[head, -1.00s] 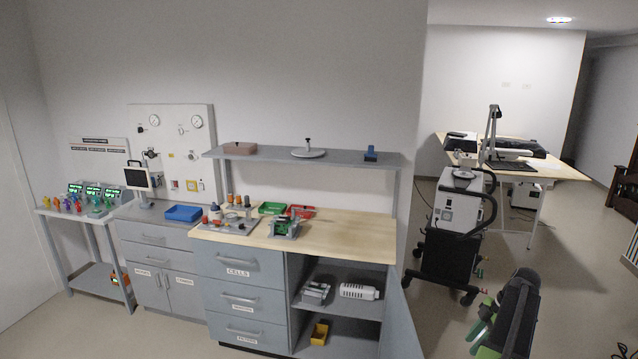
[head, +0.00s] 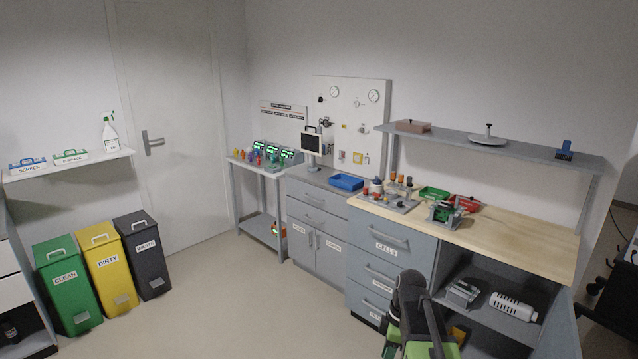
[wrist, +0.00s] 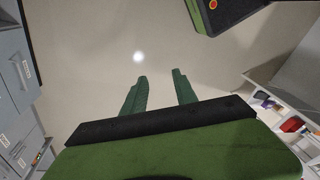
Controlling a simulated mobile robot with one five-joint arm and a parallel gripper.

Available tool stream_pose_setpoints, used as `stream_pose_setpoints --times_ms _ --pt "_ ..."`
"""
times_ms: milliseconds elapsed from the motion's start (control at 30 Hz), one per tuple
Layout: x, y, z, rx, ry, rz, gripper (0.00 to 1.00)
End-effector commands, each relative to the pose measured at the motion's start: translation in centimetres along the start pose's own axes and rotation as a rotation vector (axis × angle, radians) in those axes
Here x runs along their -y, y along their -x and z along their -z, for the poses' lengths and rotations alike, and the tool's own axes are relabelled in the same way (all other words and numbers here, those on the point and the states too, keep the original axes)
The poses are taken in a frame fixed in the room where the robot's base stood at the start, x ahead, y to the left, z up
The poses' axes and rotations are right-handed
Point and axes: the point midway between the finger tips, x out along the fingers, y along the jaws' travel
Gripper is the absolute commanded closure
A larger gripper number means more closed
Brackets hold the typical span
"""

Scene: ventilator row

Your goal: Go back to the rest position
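My gripper (wrist: 160,77) shows in the wrist view with its two green fingers apart. Nothing is between them, and only bare floor lies behind them. In the head view my dark and green arm (head: 412,312) is at the lower middle, in front of the grey drawer cabinet (head: 385,262). The fingertips cannot be made out clearly there.
The wooden-topped bench (head: 520,245) with a shelf stands at the right, its lower compartment open. Green (head: 68,285), yellow (head: 108,275) and black (head: 143,258) bins stand at the left below a wall shelf (head: 70,165). The floor (head: 250,310) between is clear.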

Motion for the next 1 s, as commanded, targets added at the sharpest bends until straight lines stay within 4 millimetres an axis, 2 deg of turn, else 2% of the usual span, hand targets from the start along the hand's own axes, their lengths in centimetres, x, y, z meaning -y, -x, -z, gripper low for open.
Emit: stream_pose_setpoints --times_ms 33,67,100,167,233,333,533,700,1000 --pt "2.1 -1.6 2.5 0.026 -0.052 -0.008 0.66" --pt "3.0 -2.2 3.6 0.040 -0.102 -0.016 0.66" --pt "4.0 -2.7 4.7 0.056 -0.177 -0.031 0.66" --pt "5.1 -3.2 5.7 0.073 -0.299 -0.057 0.66" --pt "6.0 -3.4 5.7 0.083 -0.464 -0.090 0.66" --pt "6.5 -3.3 4.5 0.082 -0.728 -0.141 0.66" --pt "6.0 -3.1 3.9 0.049 -1.142 -0.208 0.66" --pt "5.7 -3.0 3.5 0.034 -1.255 -0.213 0.66" --pt "5.8 -3.0 3.5 0.034 -1.253 -0.212 0.66"
